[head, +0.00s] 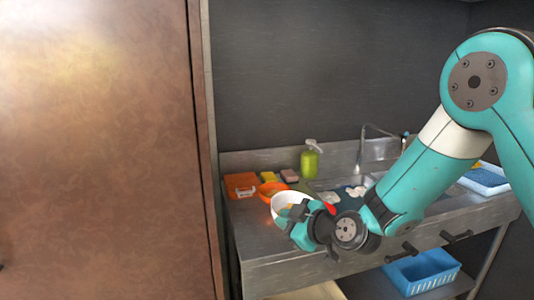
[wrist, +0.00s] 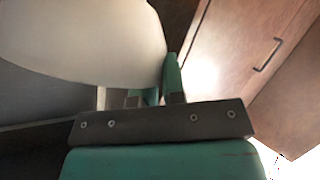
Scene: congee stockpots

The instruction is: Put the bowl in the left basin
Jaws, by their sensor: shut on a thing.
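A white bowl (head: 287,199) is in the jaws of my gripper (head: 299,214), at the left part of the steel counter in the head view. In the wrist view the white bowl (wrist: 85,40) fills the upper left, and my gripper (wrist: 140,92) is shut on its rim. The bowl looks tilted, and its underside is partly hidden. The sink (head: 345,183) lies to the right of the bowl, partly behind my arm. White items show in its left basin (head: 322,186).
An orange bowl (head: 268,188) stands just behind the white bowl. An orange box (head: 241,185), small sponges (head: 289,175) and a green soap bottle (head: 309,161) line the back. A brown panel (head: 110,150) bounds the left. A blue basket (head: 421,270) is below.

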